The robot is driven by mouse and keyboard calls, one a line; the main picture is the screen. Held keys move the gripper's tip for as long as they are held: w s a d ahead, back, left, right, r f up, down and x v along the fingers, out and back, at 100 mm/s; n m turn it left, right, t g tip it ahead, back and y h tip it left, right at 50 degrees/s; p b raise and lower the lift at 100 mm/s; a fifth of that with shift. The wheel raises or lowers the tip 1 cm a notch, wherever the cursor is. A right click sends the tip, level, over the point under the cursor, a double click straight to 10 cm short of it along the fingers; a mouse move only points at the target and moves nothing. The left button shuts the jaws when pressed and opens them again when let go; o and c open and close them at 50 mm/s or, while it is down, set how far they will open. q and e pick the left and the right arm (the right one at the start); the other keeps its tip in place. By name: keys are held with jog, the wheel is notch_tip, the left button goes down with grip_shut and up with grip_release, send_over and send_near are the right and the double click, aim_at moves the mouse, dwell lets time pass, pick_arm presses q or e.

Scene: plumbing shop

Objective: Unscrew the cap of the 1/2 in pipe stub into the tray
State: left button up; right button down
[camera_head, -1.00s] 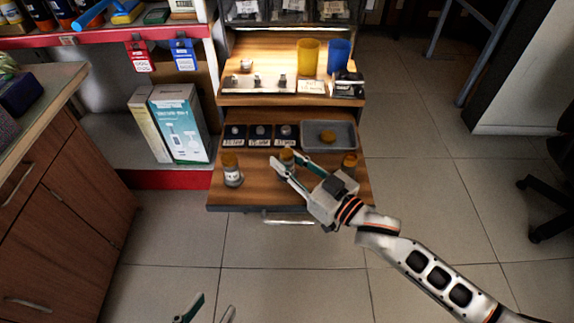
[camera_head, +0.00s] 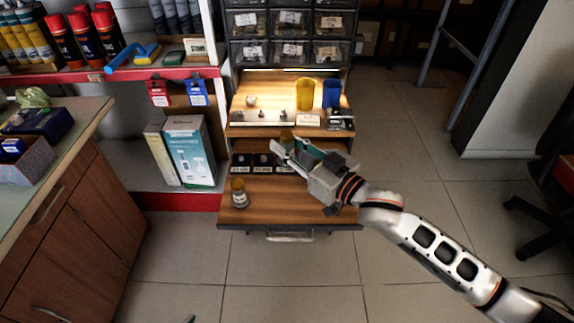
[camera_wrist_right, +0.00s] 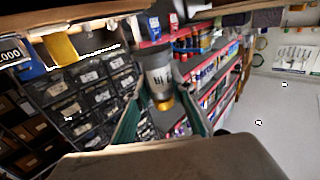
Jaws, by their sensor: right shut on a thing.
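My right gripper (camera_head: 295,147) is shut on a pipe stub with an orange cap (camera_head: 286,136), over the back of the pull-out wooden board. In the wrist view the stub (camera_wrist_right: 157,72) is grey with a label too blurred to read, and its orange cap (camera_wrist_right: 165,103) lies between the green fingers (camera_wrist_right: 160,112). The cap is on the stub. Another orange-capped stub (camera_head: 239,193) stands upright at the board's left. The tray is hidden behind my right gripper and arm. Only a tip of my left gripper (camera_head: 190,319) shows at the bottom edge.
Labelled places (camera_head: 262,163) line the back of the board (camera_head: 280,208). A shelf above holds a yellow cup (camera_head: 305,94), a blue cup (camera_head: 331,94) and small fittings. Drawers (camera_head: 290,48) rise behind. A wooden cabinet (camera_head: 70,215) stands left; the board's front is clear.

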aim_at(287, 134)
notch_tip(287, 134, up, 5)
jog(key=shift+r+p, duration=0.2)
jog(key=shift+p, duration=0.45)
jog(key=c, duration=2.5)
grip_release()
grip_shut()
